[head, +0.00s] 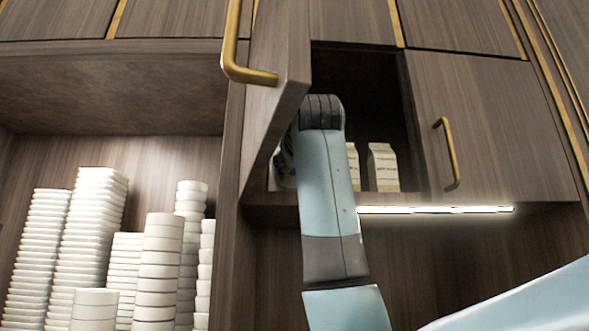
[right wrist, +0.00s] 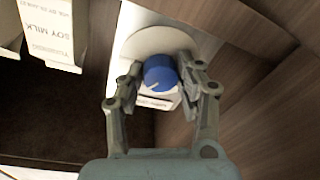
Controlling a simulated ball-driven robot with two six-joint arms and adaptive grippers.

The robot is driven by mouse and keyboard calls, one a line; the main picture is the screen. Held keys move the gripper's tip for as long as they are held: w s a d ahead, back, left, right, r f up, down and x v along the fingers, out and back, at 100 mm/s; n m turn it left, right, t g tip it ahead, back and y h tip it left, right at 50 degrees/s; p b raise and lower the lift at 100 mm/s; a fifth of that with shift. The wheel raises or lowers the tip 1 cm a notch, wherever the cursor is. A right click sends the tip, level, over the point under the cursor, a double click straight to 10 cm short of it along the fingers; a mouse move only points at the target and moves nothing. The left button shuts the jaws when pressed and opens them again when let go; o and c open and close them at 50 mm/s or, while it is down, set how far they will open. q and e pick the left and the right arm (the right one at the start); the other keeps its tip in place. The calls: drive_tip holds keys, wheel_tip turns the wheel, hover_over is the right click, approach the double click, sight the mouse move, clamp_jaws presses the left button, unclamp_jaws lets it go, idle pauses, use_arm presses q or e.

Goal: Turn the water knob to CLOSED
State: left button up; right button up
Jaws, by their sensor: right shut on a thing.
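The water knob (right wrist: 160,73) is a round blue knob with a white pointer line, on a white round plate (right wrist: 150,42) in the right wrist view. The pointer line slants toward the lower left of the knob. A white label below the knob is partly hidden and I cannot read it. My right gripper (right wrist: 161,80) is shut on the knob, with one finger on each side of it. In the head view my right arm reaches up into the open cabinet, and the knob and gripper are hidden. My left gripper is not in view.
An open cabinet door (head: 275,85) with a brass handle stands left of my arm. White cartons (head: 381,167) stand inside the cabinet; a soy milk carton (right wrist: 54,32) shows in the right wrist view. Stacked white dishes (head: 158,270) fill the left shelf. A closed door (head: 490,120) is at right.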

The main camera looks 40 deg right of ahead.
drive_tip(key=shift+w+a+f+m+h+b, duration=0.1)
drive_tip(key=shift+m+h+b, duration=0.3)
drive_tip(key=shift+m, duration=1.35)
drive_tip(key=shift+f+m+h+b, duration=0.1)
drive_tip(key=shift+m+b, duration=0.6)
drive_tip(key=shift+m, duration=1.1)
drive_tip(key=shift+w+a+f+m+h+b, duration=0.15)
drive_tip(key=shift+m+b, duration=0.4)
drive_tip(key=shift+m, duration=1.2)
drive_tip(key=shift+s+d, duration=0.1)
drive_tip(key=o, duration=1.2)
drive_tip(key=shift+r, duration=0.15)
drive_tip(key=shift+c, duration=0.2)
wheel_tip(320, 180, up, 10)
